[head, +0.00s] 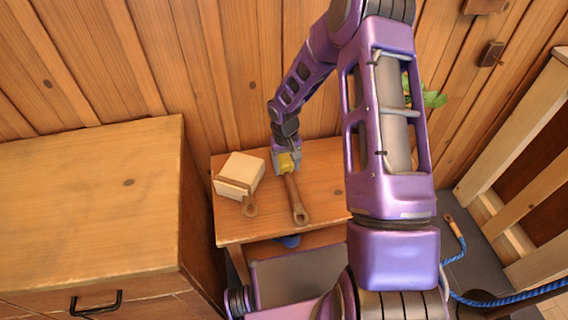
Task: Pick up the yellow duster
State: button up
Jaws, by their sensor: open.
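The yellow duster (286,166) lies on a small wooden table (230,228). Its yellow head is toward the wall and its brown handle (295,198) points toward the front of the table. My gripper (285,158) is open right at the yellow head, coming down from above and behind. The gripper covers part of the head. I cannot tell whether the fingers touch it or stand around it.
A cream block-shaped object with a brown strap and loop (241,172) lies just left of the duster. A wooden cabinet (95,200) stands at the left. A plank wall (225,60) is close behind. A green plant (432,97) and blue rope (500,300) show at the right.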

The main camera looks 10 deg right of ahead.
aim_at(288, 174)
notch_tip(288, 174, down, 4)
jog(key=shift+d+r, duration=0.15)
grip_shut()
dwell(0.3)
